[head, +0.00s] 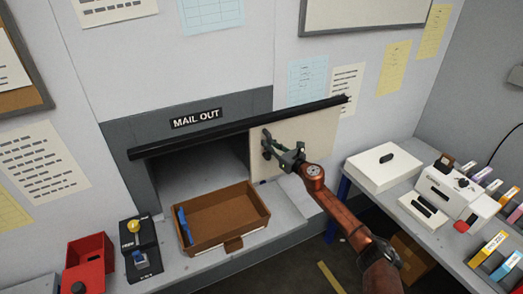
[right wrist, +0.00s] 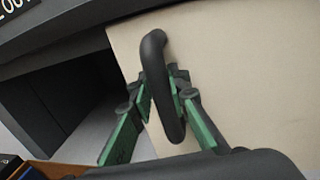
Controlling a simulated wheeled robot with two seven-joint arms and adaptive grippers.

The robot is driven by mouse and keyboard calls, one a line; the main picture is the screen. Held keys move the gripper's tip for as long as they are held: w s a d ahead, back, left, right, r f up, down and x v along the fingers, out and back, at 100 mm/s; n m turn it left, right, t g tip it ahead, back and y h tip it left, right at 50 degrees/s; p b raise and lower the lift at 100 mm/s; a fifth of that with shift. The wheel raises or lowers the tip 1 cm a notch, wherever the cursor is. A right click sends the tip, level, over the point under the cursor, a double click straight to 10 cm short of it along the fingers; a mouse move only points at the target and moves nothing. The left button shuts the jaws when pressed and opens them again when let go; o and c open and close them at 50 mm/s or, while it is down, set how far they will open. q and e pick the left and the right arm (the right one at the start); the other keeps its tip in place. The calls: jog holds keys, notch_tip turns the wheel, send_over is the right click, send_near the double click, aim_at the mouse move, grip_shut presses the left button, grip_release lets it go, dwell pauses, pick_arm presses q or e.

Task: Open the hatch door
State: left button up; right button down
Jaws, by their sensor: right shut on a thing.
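The hatch door (head: 310,138) is a cream panel hanging under a black rail (head: 230,127). It stands to the right of the dark hatch opening (head: 200,180) below the MAIL OUT sign, and most of the opening is uncovered. The panel also shows in the right wrist view (right wrist: 245,70). My right gripper (head: 272,147) is at the door's left part, shut on its black handle (right wrist: 156,85). In the right wrist view the green-padded fingers sit on both sides of the handle bar. My left gripper is not in view.
A brown tray (head: 228,231) with a blue thing in it stands on the ledge before the opening. A red box (head: 90,262) and a black stand with a yellow knob (head: 139,250) are at left. A white box (head: 383,167) and a white machine (head: 450,190) stand on the right table.

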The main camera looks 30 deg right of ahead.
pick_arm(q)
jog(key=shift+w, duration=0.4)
pick_arm(e)
jog(key=shift+d, duration=0.15)
jog(key=c, duration=1.8)
grip_release()
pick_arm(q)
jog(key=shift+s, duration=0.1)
pick_arm(e)
jog(key=s, duration=0.4)
jog(key=s+d, duration=0.1)
jog(key=s, duration=0.7)
jog(key=shift+d, duration=0.2)
jog(key=shift+f, duration=0.1)
